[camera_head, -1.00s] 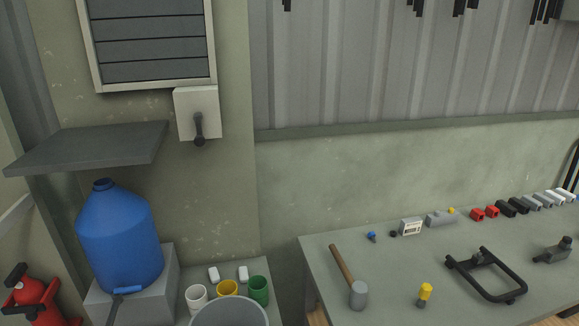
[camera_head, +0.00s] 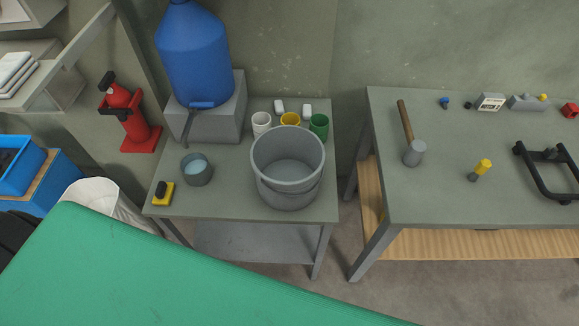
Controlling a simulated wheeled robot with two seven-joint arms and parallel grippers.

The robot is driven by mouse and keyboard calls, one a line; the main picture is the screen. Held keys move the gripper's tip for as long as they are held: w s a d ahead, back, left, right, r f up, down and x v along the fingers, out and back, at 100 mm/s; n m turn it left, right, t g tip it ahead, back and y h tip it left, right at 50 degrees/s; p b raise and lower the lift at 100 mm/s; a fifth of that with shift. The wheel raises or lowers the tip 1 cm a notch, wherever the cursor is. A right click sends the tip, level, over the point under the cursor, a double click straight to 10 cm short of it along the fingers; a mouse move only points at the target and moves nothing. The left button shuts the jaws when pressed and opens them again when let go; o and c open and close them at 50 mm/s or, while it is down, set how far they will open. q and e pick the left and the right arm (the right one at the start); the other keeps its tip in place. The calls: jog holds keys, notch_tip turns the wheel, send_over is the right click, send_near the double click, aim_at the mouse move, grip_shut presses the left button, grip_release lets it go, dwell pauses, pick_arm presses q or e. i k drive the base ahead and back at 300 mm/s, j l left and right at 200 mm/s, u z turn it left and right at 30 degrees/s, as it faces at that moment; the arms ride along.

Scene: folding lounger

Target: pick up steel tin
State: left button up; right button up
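A small grey round tin (camera_head: 197,169), open at the top with something pale blue inside, stands on the left part of the small grey table (camera_head: 225,205). It looks like the steel tin. It is upright, with a larger grey bucket (camera_head: 289,186) to its right and a yellow and black item (camera_head: 163,194) to its lower left. Neither of my grippers is in view.
A blue water jug (camera_head: 194,60) stands on a grey block (camera_head: 222,118) behind the tin. White (camera_head: 261,124), yellow (camera_head: 290,119) and green (camera_head: 319,126) cups stand behind the bucket. A green surface (camera_head: 170,275) fills the near foreground. A workbench (camera_head: 440,205) stands right.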

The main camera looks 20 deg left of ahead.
aim_at(197, 168)
jog(key=u, duration=1.4)
